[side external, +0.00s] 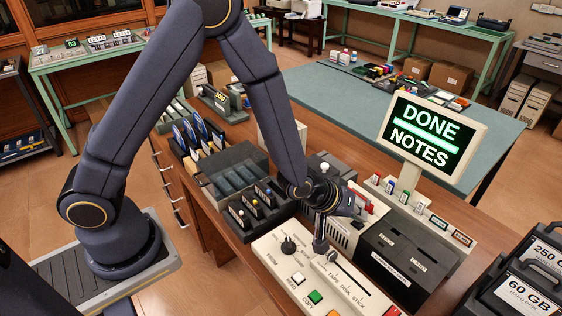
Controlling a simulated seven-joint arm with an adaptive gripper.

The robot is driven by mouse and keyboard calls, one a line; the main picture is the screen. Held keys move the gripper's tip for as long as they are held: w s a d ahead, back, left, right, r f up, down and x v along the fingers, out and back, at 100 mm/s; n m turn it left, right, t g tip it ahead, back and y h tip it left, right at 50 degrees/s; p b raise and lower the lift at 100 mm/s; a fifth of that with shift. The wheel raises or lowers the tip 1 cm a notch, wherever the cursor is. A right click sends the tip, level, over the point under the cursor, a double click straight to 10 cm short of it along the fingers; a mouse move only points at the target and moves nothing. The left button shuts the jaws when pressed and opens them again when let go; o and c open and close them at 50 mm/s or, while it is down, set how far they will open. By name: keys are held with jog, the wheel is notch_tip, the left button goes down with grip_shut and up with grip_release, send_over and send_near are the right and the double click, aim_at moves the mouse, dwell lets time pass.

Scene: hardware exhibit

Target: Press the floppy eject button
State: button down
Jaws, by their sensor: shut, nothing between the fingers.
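My gripper (321,246) points down at the back of the cream control panel (275,262), its fingers together and empty. Its tips are close to a small knob by the TAPE, DISK, STICK lettering; I cannot tell whether they touch. A black drive box (398,262) with slots and a white label stands right of the gripper. A beige unit (341,232) with a red part on top is just behind, partly hidden by my wrist. The floppy eject button is too small or hidden to make out.
The panel carries a dark knob (289,245), a white button (298,278) and a green button (315,297). A dark rack (238,173) stands left of the gripper. Black drive cases (530,280) stand at the right. The green mat (330,90) behind has free room.

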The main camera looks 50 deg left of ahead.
aim_at(355, 223)
jog(key=shift+r, duration=0.55)
jog(key=shift+r, duration=2.5)
